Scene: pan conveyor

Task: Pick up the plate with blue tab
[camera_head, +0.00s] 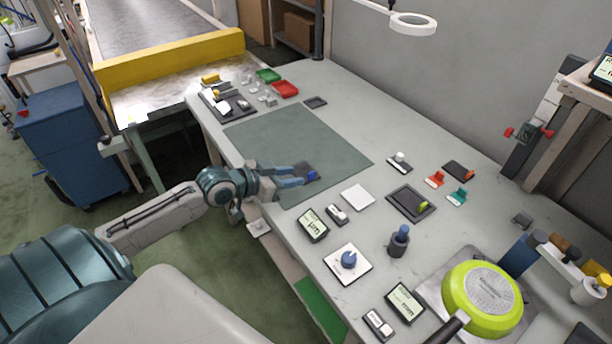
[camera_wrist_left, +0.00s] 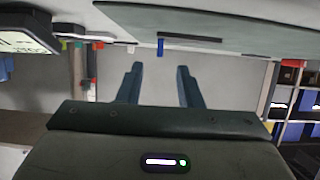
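The dark plate (camera_head: 303,167) with a blue tab (camera_head: 312,176) lies on the green mat (camera_head: 290,135) near its front edge. In the left wrist view the blue tab (camera_wrist_left: 160,47) hangs in front of a thin dark strip, beyond the gap between my fingers. My left gripper (camera_head: 300,178) reaches in low from the left, its fingertips close to the tab. In the wrist view my left gripper (camera_wrist_left: 158,72) is open, with nothing between its fingers. Whether a finger touches the plate cannot be told. My right gripper is not in view.
To the right are a dark plate with a yellow-green tab (camera_head: 405,199), a white square (camera_head: 358,197), small displays (camera_head: 312,225), a blue-knobbed plate (camera_head: 348,262) and a green pan (camera_head: 482,300). Trays and small parts (camera_head: 225,105) stand at the back left. Most of the mat is clear.

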